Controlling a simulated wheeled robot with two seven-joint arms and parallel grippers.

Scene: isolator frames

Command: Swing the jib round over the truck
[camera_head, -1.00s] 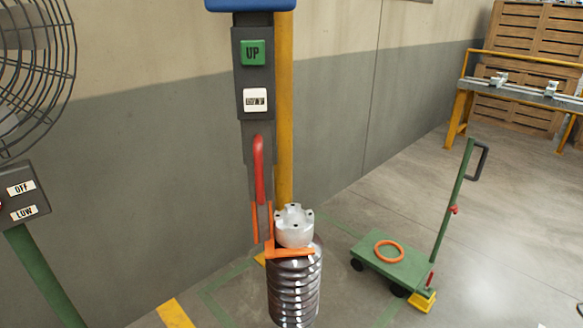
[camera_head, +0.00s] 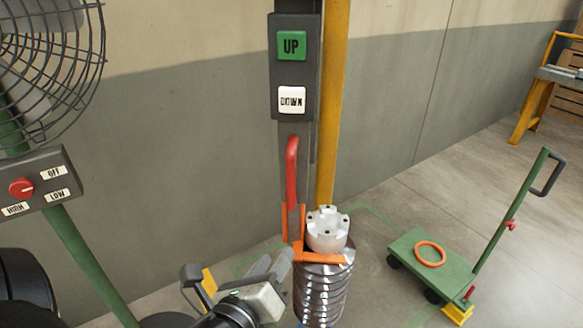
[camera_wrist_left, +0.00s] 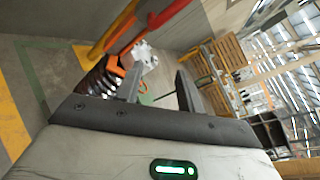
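The jib's yellow post (camera_head: 333,100) stands by the wall. In front of it hangs a dark control box with a green UP button (camera_head: 291,46) and a white DOWN button (camera_head: 291,100). Below is a red handle (camera_head: 292,170) and an orange fork (camera_head: 322,257) around a ribbed metal load with a silver top (camera_head: 327,230). The green truck (camera_head: 447,268) stands to the right, apart from the load. My left gripper (camera_head: 236,268) is open and empty, left of the load and below the handle. The left wrist view shows its fingers (camera_wrist_left: 158,78) spread. My right gripper is out of view.
A fan (camera_head: 45,60) with a switch box (camera_head: 40,182) on a green stand is at the left. An orange ring (camera_head: 430,254) lies on the truck. A yellow-framed bench (camera_head: 540,90) stands at the far right. The floor between load and truck looks clear.

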